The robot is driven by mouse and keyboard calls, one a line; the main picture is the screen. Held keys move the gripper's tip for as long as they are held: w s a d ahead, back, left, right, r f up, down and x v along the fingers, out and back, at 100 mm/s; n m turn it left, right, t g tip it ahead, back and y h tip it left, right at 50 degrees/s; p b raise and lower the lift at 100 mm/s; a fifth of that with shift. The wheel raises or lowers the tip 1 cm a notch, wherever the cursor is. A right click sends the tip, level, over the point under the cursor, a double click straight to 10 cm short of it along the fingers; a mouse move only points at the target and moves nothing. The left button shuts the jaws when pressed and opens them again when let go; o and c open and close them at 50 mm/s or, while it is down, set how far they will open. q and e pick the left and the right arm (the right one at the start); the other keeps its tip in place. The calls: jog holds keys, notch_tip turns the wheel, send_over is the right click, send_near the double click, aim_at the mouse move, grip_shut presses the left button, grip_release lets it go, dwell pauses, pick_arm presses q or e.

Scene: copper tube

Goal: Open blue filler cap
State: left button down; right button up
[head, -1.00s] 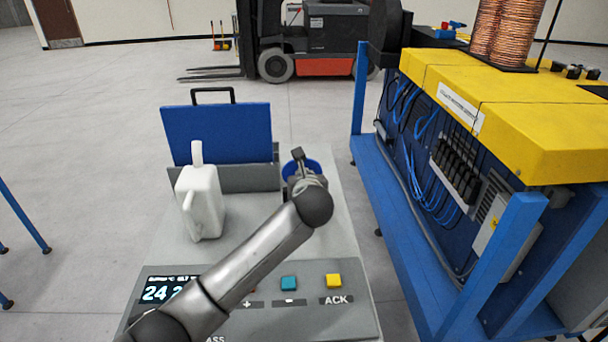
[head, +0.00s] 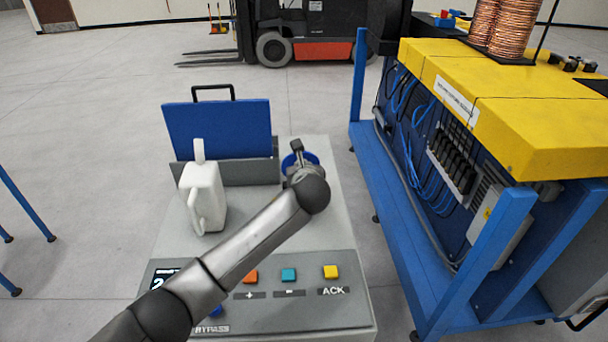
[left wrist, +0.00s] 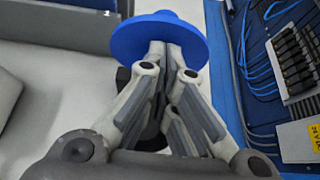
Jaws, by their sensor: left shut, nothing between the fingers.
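The blue filler cap (head: 300,160) is a round disc on the right part of the grey machine top, partly hidden by my left wrist in the head view. In the left wrist view the cap (left wrist: 158,38) is right at my fingertips. My left gripper (left wrist: 165,50) is shut with its fingers together, its tips at the cap's near side and nothing between them. In the head view my left gripper (head: 301,172) is mostly hidden behind the wrist, so whether it touches the cap is unclear. My right gripper is not in view.
A white jug (head: 205,200) stands upright left of the cap. A raised blue lid (head: 220,130) with a black handle is behind it. Control buttons (head: 288,274) line the machine's front. A blue and yellow machine (head: 500,110) stands to the right across a gap.

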pick_arm(q)
jog(key=v, duration=1.1)
jog(key=shift+s, duration=0.3)
